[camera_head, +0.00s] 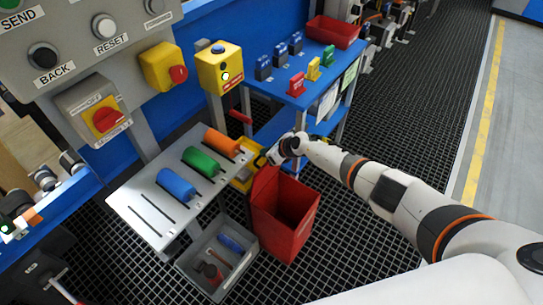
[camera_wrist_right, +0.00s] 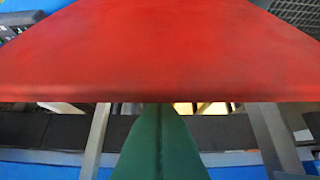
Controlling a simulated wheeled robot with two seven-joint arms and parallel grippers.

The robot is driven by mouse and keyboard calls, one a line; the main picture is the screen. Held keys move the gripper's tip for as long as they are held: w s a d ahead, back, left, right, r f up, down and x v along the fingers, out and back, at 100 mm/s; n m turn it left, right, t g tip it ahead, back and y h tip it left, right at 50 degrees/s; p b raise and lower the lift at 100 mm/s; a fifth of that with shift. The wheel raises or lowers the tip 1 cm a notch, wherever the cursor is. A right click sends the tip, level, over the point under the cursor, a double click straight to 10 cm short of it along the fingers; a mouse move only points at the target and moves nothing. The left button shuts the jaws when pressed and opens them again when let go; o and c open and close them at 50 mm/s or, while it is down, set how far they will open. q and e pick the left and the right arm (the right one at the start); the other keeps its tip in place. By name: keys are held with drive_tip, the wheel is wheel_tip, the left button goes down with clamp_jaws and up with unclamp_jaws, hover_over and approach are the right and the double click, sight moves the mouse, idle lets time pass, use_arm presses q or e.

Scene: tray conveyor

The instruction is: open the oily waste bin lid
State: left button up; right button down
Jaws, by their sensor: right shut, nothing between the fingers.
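The oily waste bin (camera_head: 288,232) is a red box standing on the dark grid floor in the head view. Its top is open and the dark inside shows. Its red lid (camera_head: 264,187) is tilted up at the left rear side. My right gripper (camera_head: 264,158) is shut and empty, close behind the raised lid's upper edge; I cannot tell whether it touches. In the right wrist view a large red panel (camera_wrist_right: 160,50), likely the lid, fills the top, with the green fingers (camera_wrist_right: 160,145) together below it. My left gripper is not clearly in view.
A sloped grey panel (camera_head: 150,218) with blue, green and orange cylinders stands left of the bin. A grey crate (camera_head: 188,262) with tools sits below it. A blue table (camera_head: 272,92) with small blocks and a red tray (camera_head: 332,31) is behind. Open floor lies at right.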

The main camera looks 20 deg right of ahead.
drive_tip(key=shift+w+a, duration=0.5)
drive_tip(key=shift+w, duration=0.05)
